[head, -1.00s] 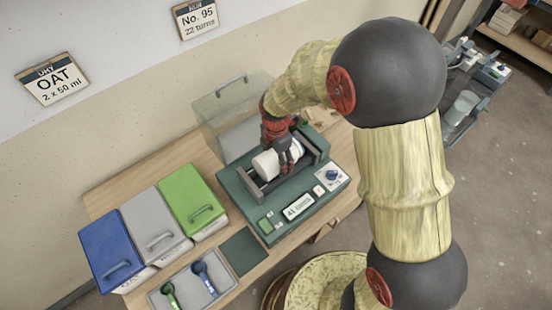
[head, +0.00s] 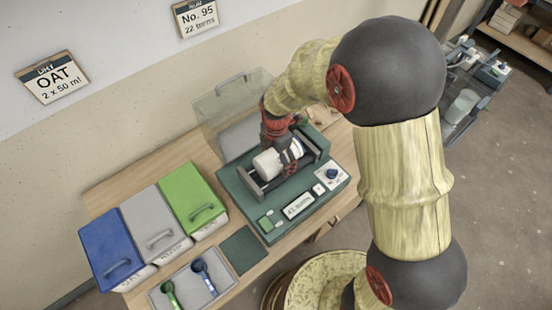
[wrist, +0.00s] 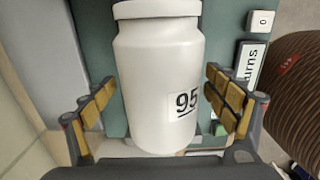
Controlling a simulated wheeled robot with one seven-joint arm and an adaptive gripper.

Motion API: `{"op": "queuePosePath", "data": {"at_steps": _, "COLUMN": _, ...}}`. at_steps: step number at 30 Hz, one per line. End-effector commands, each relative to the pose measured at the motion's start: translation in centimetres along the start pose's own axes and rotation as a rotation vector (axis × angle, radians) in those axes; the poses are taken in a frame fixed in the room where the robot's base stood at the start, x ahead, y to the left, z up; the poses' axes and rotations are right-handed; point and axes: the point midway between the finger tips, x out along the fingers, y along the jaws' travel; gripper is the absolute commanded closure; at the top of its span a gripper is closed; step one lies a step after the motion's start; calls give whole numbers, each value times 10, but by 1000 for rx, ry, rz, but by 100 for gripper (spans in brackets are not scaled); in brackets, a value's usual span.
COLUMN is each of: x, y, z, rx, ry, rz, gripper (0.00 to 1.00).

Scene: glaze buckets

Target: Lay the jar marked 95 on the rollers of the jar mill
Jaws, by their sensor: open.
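The white jar marked 95 (wrist: 160,85) lies on its side in the roller bed of the green jar mill (head: 237,192). It also shows in the head view (head: 267,163). My gripper (wrist: 160,105) is around the jar, with a padded finger on each side. The fingers are open, and gaps show between the pads and the jar in the wrist view. In the head view my gripper (head: 288,150) partly covers the jar and the rollers.
The mill's clear lid (head: 222,108) stands raised behind it. Blue (head: 112,250), grey (head: 155,225) and green (head: 190,195) lidded buckets stand to the left. A tray (head: 222,292) with two scoops lies in front of them. Signs reading OAT (head: 52,80) and No. 95 (head: 197,17) hang on the wall.

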Motion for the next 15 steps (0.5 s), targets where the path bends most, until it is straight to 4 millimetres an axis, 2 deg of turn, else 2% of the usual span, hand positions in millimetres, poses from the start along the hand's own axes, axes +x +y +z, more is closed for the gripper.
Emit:
{"op": "queuePosePath", "data": {"at_steps": 9, "x": 0, "y": -2, "z": 0, "rx": 0, "ry": 1, "rz": -4, "gripper": 12}}
{"op": "queuePosePath", "data": {"at_steps": 15, "x": -23, "y": 0, "z": 0, "rx": 0, "ry": 0, "rz": 1, "gripper": 12}}
